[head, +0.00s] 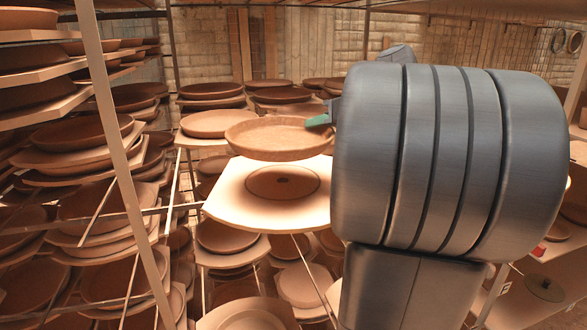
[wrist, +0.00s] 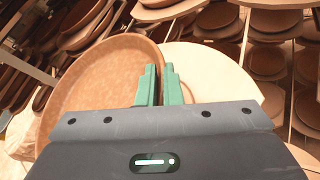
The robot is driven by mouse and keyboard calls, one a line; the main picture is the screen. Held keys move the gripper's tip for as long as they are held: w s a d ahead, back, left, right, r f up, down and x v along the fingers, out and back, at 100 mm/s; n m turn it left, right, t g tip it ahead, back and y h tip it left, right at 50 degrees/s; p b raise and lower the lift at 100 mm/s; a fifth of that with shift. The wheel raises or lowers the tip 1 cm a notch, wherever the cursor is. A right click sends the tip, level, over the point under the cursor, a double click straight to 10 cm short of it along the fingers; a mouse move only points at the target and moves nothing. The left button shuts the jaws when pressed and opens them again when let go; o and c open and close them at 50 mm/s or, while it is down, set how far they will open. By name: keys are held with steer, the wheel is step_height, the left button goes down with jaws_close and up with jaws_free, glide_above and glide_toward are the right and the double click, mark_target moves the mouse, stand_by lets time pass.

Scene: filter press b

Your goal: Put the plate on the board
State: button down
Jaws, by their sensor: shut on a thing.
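A round, shallow terracotta plate (head: 272,140) with a raised rim is in my gripper (head: 318,121), held by its right-hand rim. It looks roughly level and hangs above a pale board (head: 235,205). In the wrist view the green fingers (wrist: 159,86) are shut on the rim of the plate (wrist: 100,85). The pale board (wrist: 215,78) shows beyond and to the right there. My arm hides the right part of the head view.
Racks of stacked clay plates (head: 85,140) fill the left side, with a slanting metal post (head: 125,160) in front. More stacks (head: 212,95) stand behind the board, and others (head: 228,240) below it. The board's top around the shadow is bare.

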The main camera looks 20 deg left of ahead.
mark_target(318, 175)
step_height(318, 175, down, 10)
steer(key=shift+w+r+p, duration=0.1)
steer(key=shift+p, duration=0.3)
steer(key=c, duration=2)
jaws_free()
steer(key=shift+o, duration=0.6)
steer(key=shift+d, duration=0.15)
steer(key=b+v, duration=0.2)
steer(key=v, duration=0.9)
steer(key=shift+s+d+r, duration=0.2)
steer(key=shift+s+d, duration=0.05)
steer(key=shift+d, duration=0.05)
